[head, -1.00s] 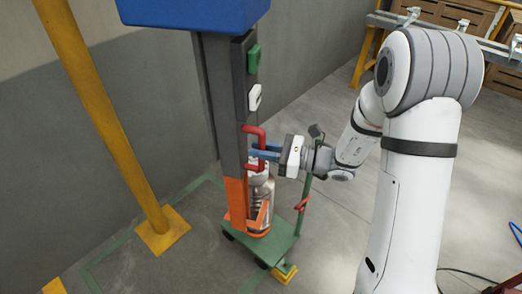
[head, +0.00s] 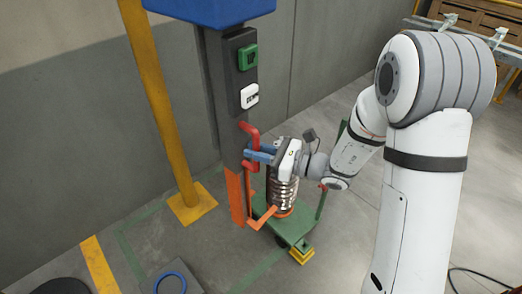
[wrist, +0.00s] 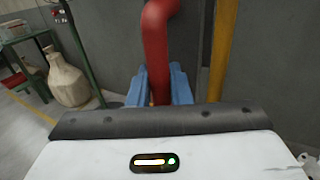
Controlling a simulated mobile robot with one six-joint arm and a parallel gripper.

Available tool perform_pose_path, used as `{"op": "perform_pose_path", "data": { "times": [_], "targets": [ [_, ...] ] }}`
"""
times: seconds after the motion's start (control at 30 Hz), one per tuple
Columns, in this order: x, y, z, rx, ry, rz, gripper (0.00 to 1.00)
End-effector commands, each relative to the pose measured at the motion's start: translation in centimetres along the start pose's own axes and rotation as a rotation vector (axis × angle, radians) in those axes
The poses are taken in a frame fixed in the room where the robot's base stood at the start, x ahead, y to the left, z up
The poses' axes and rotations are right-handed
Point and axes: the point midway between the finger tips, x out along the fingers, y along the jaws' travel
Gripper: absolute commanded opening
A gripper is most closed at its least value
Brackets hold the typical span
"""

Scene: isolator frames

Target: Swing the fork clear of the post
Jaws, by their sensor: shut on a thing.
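A grey post (head: 238,85) with a blue top stands left of my arm. An orange fork (head: 237,197) is at its lower part, with one prong (head: 262,218) reaching right, beside a silver ribbed body (head: 284,190). I cannot tell whether the fork touches the post or that body. A red handle (head: 250,132) rises above the orange part; their joint is partly hidden. My gripper (head: 258,154) is shut on the red handle with its blue fingers. In the wrist view the handle (wrist: 158,45) stands between the fingers (wrist: 158,88).
The ribbed body stands on a green cart (head: 306,232). A yellow pole (head: 165,110) stands left of the post. A blue ring (head: 170,282) lies on the floor at the front. In the wrist view a beige jug (wrist: 68,80) stands at the left. Open floor lies right of the cart.

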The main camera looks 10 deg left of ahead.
Motion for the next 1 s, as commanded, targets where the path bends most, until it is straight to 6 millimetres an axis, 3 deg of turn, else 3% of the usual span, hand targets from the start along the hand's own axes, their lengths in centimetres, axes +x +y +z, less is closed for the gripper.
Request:
{"op": "perform_pose_path", "data": {
  "times": [0.2,0.23,0.47,0.77,1.0],
  "targets": [
    [-0.2,-0.4,0.2,-0.005,-0.003,-0.008,0.00],
    [-0.2,-0.4,0.2,-0.005,-0.003,-0.009,0.19],
    [-0.3,-0.5,0.2,-0.005,-0.004,-0.011,0.37],
    [-0.8,-0.5,0.2,-0.004,-0.004,-0.013,0.37],
    [-4.5,-0.5,0.1,-0.005,-0.004,-0.015,0.37]
  ]
}}
